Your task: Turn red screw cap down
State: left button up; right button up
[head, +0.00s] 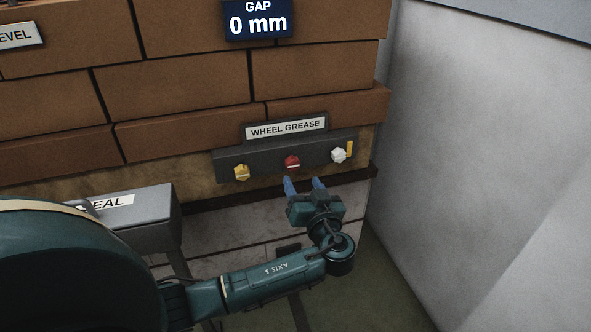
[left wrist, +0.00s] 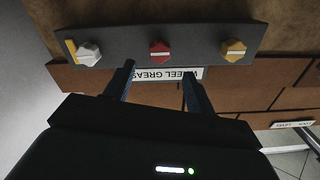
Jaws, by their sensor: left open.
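A red screw cap (head: 292,162) with a pale stripe sits in the middle of a dark grey panel (head: 315,154) on the brick wall, under a WHEEL GREASE sign. The red cap also shows in the left wrist view (left wrist: 160,52), at the upper middle. My left gripper (head: 304,183) is open and empty, just below and in front of the red cap. In the left wrist view its two fingers (left wrist: 157,75) point toward the panel, one on each side of the red cap's line, apart from it. My right gripper is in neither view.
A yellow cap (head: 242,172) is left of the red one and a white cap (head: 338,156) right of it, beside a small yellow strip. A grey box (head: 150,222) with a partly hidden label is at left. A grey wall (head: 470,150) stands at right.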

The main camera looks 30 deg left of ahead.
aim_at(294, 166)
pick_arm(q)
jog(key=b+x, duration=0.1)
jog(key=x, duration=0.6)
jog(key=shift+w+a, duration=0.15)
jog(key=shift+a, duration=0.05)
jog(key=shift+c, duration=0.3)
jog(key=c, duration=0.9)
